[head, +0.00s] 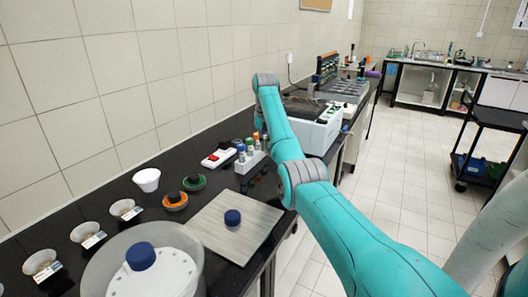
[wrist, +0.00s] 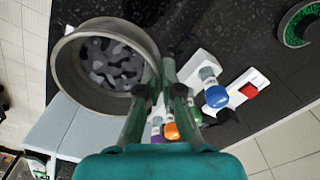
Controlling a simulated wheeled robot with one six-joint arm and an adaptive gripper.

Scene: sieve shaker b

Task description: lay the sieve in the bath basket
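The sieve (wrist: 105,62) is a round grey metal pan with a mottled grey inside, at the upper left of the wrist view. My gripper (wrist: 160,85) has its two fingers close together at the sieve's right rim, one on each side of the wall, and appears shut on it. In the head view my arm hides the gripper and I cannot make out the sieve. A white device with a dark recessed top (head: 318,122) stands on the bench behind my arm. I cannot make out the basket clearly in either view.
A rack of coloured-cap bottles (head: 248,158) and a white device with a red part (head: 217,158) stand left of my arm. Nearer are a wooden board with a blue-capped item (head: 232,218), coloured rings (head: 175,202), several bowls (head: 40,262) and a large round tub (head: 95,275).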

